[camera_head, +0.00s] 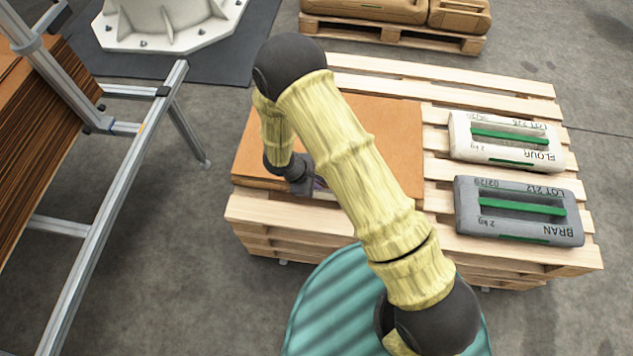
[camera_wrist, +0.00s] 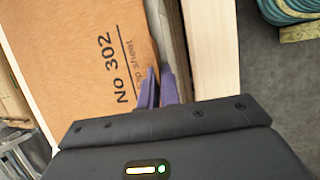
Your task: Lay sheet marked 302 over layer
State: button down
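The brown slip sheet (camera_head: 385,125) lies over the left part of the wooden pallet, partly hidden by my arm. In the wrist view the sheet (camera_wrist: 75,60) bears the black print "No 302". My gripper (camera_head: 312,185) is low at the sheet's near edge. What lies under the sheet is mostly hidden.
A white FLOUR bag (camera_head: 507,141) and a grey BRAN bag (camera_head: 520,211) lie on the right of the pallet (camera_head: 330,224). A metal frame (camera_head: 110,200) with a stack of brown sheets (camera_head: 30,140) stands at left. Another loaded pallet (camera_head: 400,33) is behind.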

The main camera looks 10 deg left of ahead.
jog(key=shift+f+b, duration=0.4)
jog(key=c, duration=1.5)
grip_release()
jog(key=shift+c, duration=0.2)
jog(key=p+v, duration=0.3)
jog(key=v, duration=1.4)
jog(key=shift+r, duration=0.25)
